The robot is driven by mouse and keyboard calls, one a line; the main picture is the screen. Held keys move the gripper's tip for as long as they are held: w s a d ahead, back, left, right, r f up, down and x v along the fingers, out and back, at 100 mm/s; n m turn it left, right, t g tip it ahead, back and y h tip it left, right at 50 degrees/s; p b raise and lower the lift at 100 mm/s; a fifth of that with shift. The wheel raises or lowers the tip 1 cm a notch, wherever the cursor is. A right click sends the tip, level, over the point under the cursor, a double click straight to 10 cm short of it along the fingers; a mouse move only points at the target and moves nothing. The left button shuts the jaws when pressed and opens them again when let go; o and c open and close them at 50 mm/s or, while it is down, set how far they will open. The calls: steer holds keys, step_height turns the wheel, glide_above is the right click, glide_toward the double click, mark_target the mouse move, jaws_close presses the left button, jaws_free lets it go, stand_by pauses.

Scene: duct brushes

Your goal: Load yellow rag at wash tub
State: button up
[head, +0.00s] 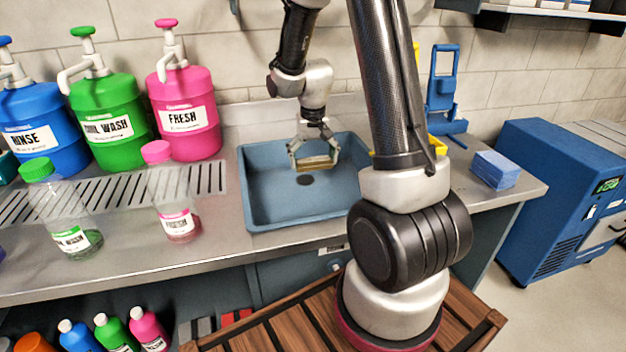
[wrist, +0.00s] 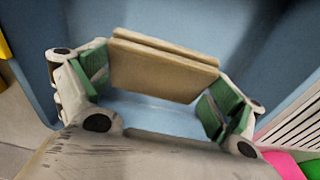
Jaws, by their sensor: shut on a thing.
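My gripper (head: 315,158) is inside the outline of the blue-grey wash tub (head: 262,212), near its middle, above the dark drain. It is shut on a pale tan-yellow folded pad, which I take to be the yellow rag (head: 318,164). In the wrist view the rag (wrist: 160,72) shows as two flat layers between the green finger pads of my gripper (wrist: 158,85). The blue tub floor (wrist: 165,112) lies beyond it. I cannot tell whether the rag touches the tub floor.
Blue (head: 42,130), green (head: 108,120) and pink (head: 186,112) pump jugs stand left of the tub. Two clear bottles (head: 65,215) (head: 175,200) stand on the counter's left side. A blue folded stack (head: 495,169) lies at right. A blue stand (head: 443,88) is behind.

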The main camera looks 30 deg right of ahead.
mark_target(313, 159)
steer(key=shift+r, duration=2.25)
stand_by(0.4)
steer(key=shift+r, duration=2)
